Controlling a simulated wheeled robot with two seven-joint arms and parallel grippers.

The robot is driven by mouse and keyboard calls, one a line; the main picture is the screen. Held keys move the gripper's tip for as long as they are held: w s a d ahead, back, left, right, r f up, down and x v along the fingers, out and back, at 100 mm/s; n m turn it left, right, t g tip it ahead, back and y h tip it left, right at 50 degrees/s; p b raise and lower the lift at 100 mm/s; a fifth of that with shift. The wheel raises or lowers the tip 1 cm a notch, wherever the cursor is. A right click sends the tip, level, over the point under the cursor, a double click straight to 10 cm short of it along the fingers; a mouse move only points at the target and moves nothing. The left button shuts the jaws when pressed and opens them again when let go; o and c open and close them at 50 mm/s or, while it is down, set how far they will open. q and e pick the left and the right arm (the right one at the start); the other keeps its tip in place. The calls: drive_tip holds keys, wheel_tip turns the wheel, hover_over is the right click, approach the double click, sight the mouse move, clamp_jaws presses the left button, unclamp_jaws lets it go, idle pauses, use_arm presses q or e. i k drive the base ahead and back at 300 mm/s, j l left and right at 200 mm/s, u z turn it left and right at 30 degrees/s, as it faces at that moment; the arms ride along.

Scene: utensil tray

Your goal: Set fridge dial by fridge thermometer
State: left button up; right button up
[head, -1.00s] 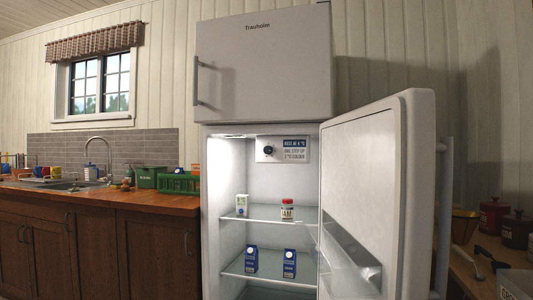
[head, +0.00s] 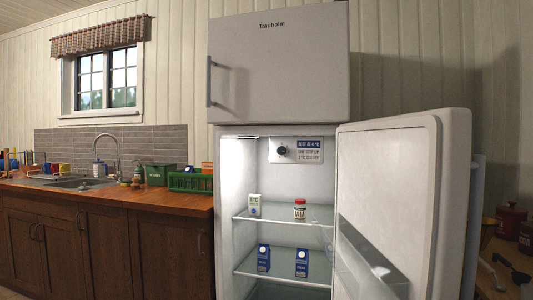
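The fridge (head: 226,230) stands with its lower door (head: 392,190) wide open to the right and its inside lit. The dark round dial (head: 282,151) sits on a white panel at the top of the back wall, beside a printed label (head: 309,150) about °C and steps. A small white upright object with a blue-green mark (head: 254,205), perhaps the thermometer, stands at the left of the upper shelf; its reading is too small to tell. Neither of my grippers is in view.
A jar with a red lid (head: 299,209) stands on the upper shelf, and two blue cartons (head: 263,258) stand on the lower one. A wooden counter (head: 150,199) with a sink is at left. The open door bounds the right side.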

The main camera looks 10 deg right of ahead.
sight(281, 150)
drive_tip(key=i+j+u, duration=0.25)
drive_tip(key=j, duration=0.3)
drive_tip(key=i+j+u, duration=0.2)
drive_tip(key=i+j, duration=0.2)
drive_tip(key=i+j+z, duration=0.15)
drive_tip(key=i, duration=0.2)
drive_tip(key=i+j+z, duration=0.15)
drive_tip(key=i, duration=0.25)
drive_tip(key=i+z, duration=0.5)
drive_tip(key=z, duration=0.2)
drive_tip(key=i+j+z, duration=0.1)
drive_tip(key=z, duration=0.25)
drive_tip(key=i+j, duration=0.05)
drive_tip(key=i, duration=0.05)
